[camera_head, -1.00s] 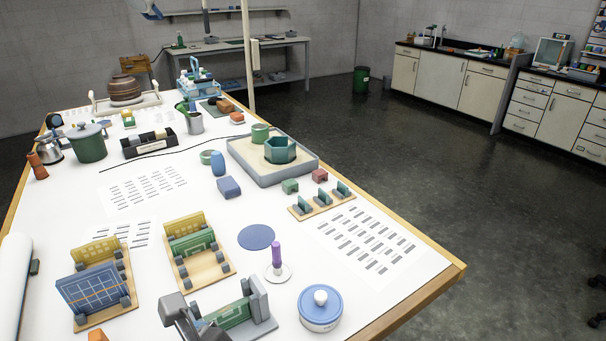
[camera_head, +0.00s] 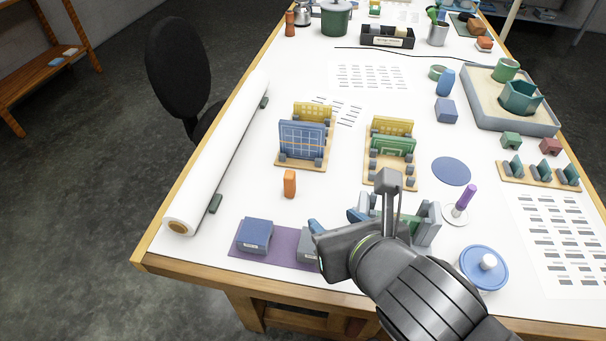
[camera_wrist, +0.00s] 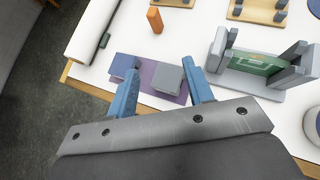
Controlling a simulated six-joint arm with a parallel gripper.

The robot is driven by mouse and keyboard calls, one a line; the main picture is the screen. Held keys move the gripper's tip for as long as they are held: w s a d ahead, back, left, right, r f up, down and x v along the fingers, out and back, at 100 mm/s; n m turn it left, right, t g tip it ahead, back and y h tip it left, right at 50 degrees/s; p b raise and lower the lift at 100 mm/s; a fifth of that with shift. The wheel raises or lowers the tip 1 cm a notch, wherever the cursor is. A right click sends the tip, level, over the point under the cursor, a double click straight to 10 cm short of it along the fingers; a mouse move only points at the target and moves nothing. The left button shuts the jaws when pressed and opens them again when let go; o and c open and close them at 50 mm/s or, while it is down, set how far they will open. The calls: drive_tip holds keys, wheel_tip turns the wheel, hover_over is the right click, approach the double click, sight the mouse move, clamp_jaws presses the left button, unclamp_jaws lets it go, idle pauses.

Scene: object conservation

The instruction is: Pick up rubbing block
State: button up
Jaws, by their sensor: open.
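Two blocks rest on a purple mat (camera_head: 281,263) at the table's front left: a blue block (camera_head: 255,235) and a grey block (camera_head: 308,246). I cannot tell which is the rubbing block. My gripper (camera_head: 337,221) is open and empty, with blue fingers pointing toward the mat area. In the head view it hides part of the grey block. In the wrist view, the fingers (camera_wrist: 160,67) spread apart with the grey block (camera_wrist: 168,77) showing between them. The blue block (camera_wrist: 123,65) shows by the left finger, which partly covers it.
An orange block (camera_head: 290,184) stands behind the mat. A white roll (camera_head: 222,150) lies along the left edge. A grey stand with a green board (camera_wrist: 260,64) is right of the gripper. A blue lidded pot (camera_head: 483,267) stands further right. Bare table lies left of the mat.

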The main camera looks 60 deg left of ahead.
drive_tip(key=w+a+r+m+h, duration=0.1)
drive_tip(key=a+r+m+h, duration=0.25)
drive_tip(key=m, duration=0.65)
drive_tip(key=m+g+h, duration=0.3)
drive_tip(key=m+h, duration=0.4)
drive_tip(key=m, duration=2.5)
hover_over(289, 174)
drive_tip(key=f, duration=1.1)
drive_tip(key=shift+w+f, duration=0.25)
drive_tip(key=shift+f, duration=0.05)
drive_tip(key=shift+s+f, duration=0.15)
drive_tip(key=shift+f, duration=1.2)
drive_tip(key=shift+s+f, duration=0.1)
drive_tip(key=shift+f, duration=1.2)
drive_tip(key=c, duration=1)
drive_tip(key=shift+r, duration=0.1)
